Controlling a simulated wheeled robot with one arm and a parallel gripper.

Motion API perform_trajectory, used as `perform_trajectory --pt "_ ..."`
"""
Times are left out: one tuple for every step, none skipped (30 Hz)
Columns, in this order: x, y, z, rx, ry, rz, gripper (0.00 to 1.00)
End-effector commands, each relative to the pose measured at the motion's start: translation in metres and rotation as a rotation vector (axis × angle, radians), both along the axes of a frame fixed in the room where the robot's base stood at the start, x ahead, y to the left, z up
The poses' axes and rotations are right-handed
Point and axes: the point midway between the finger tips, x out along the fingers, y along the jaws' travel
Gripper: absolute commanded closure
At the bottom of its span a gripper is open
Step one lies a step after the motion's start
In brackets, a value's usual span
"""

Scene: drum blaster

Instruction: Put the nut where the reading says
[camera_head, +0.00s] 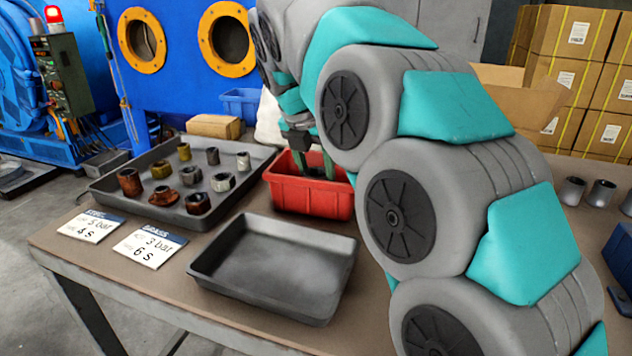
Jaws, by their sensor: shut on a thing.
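My gripper (314,166) reaches down into the red bin (312,203) behind the empty tray. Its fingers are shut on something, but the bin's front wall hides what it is. A dark tray (112,190) at the left holds several nuts and fittings: a rusty one (130,182), a brass-coloured one (162,168), a steel one (222,182) and others. An empty dark tray (275,268) lies in front of the red bin. Two cards lie at the table's left: one card (91,227) shows "4 s", the other (150,247) "3 bar" and "6 s".
Grey cylindrical parts (602,193) and a blue bin (620,260) are at the right. A control box with a lit red lamp (54,18) stands at the back left, its reading too small to tell. My arm covers the table's middle right.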

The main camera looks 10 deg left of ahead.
Motion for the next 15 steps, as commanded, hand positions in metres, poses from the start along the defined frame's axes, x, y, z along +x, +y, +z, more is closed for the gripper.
perform_trajectory --pt "-0.001 0.0 -0.003 0.0 0.001 0.001 1.0" --pt "-0.001 0.0 -0.006 -0.001 0.001 0.002 1.0" --pt "-0.001 0.0 -0.01 -0.001 0.001 0.001 1.0" --pt "-0.001 -0.001 -0.013 -0.001 0.001 0.001 1.0" --pt "-0.001 -0.001 -0.017 -0.001 0.002 -0.001 1.0" --pt "-0.001 -0.001 -0.021 -0.002 0.001 -0.001 1.0" --pt "-0.001 -0.001 -0.025 -0.001 0.001 0.001 1.0" --pt "-0.001 -0.001 -0.028 -0.002 0.0 0.001 1.0" --pt "-0.001 -0.001 -0.03 -0.002 0.0 0.001 1.0" --pt "-0.001 -0.001 -0.031 -0.001 -0.001 0.001 1.0" --pt "-0.001 0.0 -0.031 -0.001 -0.001 0.001 1.0" --pt "0.0 0.0 -0.031 0.0 -0.002 0.0 1.0" --pt "0.0 0.0 -0.031 0.0 -0.002 0.0 1.0" --pt "0.0 0.0 -0.031 0.0 -0.002 0.0 1.0" --pt "0.0 0.0 -0.031 0.0 -0.002 0.0 1.0"
